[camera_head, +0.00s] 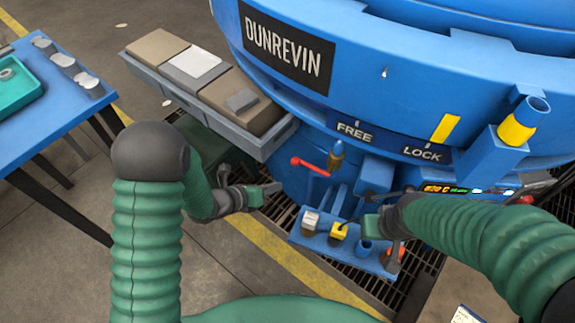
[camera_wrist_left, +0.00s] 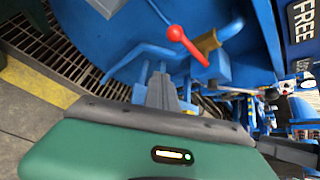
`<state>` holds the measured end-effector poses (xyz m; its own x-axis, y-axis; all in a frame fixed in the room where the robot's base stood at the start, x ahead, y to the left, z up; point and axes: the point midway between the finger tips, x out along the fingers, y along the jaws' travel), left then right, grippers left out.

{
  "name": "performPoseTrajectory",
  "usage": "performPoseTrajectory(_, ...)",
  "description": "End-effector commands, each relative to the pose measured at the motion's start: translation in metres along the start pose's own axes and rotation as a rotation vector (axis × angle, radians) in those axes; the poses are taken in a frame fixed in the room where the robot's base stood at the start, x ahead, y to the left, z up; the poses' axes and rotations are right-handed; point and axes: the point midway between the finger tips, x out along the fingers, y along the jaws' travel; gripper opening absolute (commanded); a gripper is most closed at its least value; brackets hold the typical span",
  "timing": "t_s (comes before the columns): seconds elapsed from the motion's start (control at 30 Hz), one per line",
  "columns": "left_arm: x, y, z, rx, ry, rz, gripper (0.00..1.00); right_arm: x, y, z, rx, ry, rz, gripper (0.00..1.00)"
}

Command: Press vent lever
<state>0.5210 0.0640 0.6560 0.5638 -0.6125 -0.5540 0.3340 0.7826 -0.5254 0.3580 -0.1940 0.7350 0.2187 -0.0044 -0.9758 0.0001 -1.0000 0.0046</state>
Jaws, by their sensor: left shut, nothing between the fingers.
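A red lever (camera_head: 310,166) with a round knob sticks out from the blue furnace body below the FREE label; no label naming it as the vent lever is readable. In the left wrist view the red lever (camera_wrist_left: 187,45) is beyond and right of my fingertips. My left gripper (camera_head: 274,188) is shut and empty, a little left of and below the lever, apart from it. Its closed fingers (camera_wrist_left: 162,85) point toward the blue body. My right gripper (camera_head: 372,197) is by the small blue shelf, partly hidden by its own arm; its jaws are unclear.
The blue furnace (camera_head: 420,95) fills the top right. A grey tray with brown blocks (camera_head: 162,48) juts out above my left gripper. A small blue shelf (camera_head: 340,250) with tools sits below the lever. A blue table (camera_head: 60,100) stands left.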

Motion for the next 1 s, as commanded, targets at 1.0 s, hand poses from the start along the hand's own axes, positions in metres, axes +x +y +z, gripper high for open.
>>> performPoseTrajectory(1.0, 0.101, -0.004, 0.004, 0.074, -0.007, -0.042, 0.00, 0.025, 0.000, 0.006, 0.000, 0.000, 0.000, 0.34)
